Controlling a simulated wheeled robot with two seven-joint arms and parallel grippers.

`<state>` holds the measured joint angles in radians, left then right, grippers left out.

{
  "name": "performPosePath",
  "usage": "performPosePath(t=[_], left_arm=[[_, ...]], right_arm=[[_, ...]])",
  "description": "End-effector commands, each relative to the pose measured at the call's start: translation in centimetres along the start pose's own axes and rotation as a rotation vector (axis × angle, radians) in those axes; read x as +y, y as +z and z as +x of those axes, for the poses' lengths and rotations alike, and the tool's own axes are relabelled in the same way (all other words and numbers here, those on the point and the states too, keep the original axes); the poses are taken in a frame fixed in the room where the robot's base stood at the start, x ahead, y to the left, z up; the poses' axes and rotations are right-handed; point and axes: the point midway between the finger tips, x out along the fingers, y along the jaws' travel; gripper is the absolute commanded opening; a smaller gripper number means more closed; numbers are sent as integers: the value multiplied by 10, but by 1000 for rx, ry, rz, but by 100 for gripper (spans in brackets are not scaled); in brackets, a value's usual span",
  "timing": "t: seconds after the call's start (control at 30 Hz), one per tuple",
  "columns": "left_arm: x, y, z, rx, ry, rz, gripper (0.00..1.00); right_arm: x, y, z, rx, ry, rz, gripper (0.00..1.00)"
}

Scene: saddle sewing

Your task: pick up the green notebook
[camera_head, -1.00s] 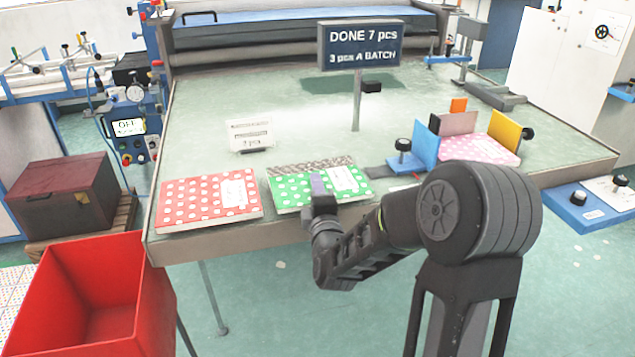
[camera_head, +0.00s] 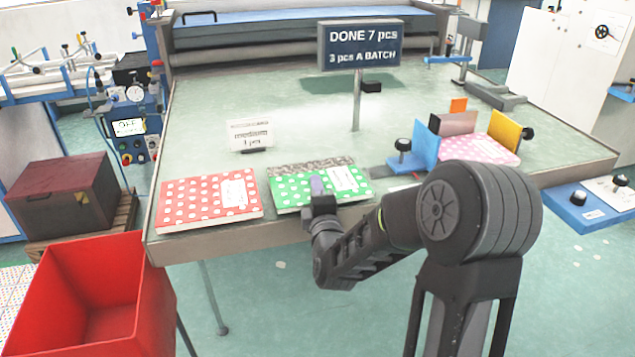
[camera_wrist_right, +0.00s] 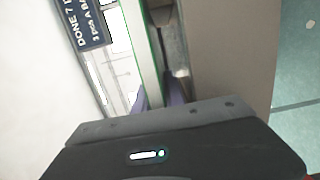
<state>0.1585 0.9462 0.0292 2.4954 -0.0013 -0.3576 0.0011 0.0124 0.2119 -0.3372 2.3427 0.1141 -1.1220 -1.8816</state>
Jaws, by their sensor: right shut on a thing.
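The green notebook (camera_head: 292,191) with white dots and a white label lies near the front edge of the table, right of the red dotted notebook (camera_head: 200,203). My right gripper (camera_head: 318,186) is at its front edge and shut on it. In the right wrist view the notebook's green-rimmed edge (camera_wrist_right: 152,62) runs between my purple-grey fingertips (camera_wrist_right: 157,97). The notebook looks flat; I cannot tell whether it is clear of the table. My left gripper is out of view.
A small sign (camera_head: 250,135) and a post with a "DONE 7 pcs" board (camera_head: 359,45) stand behind the notebooks. A pink dotted notebook (camera_head: 478,149) sits between blue and yellow blocks at right. A red bin (camera_head: 70,300) stands at front left.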

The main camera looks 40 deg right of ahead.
Motion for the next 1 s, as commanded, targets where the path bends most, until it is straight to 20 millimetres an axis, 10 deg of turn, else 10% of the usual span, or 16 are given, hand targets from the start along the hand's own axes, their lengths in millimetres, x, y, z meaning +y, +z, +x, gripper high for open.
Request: performPosePath(t=[1.0], left_arm=[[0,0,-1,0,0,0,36]], right_arm=[[7,0,0,0,4,0,0]])
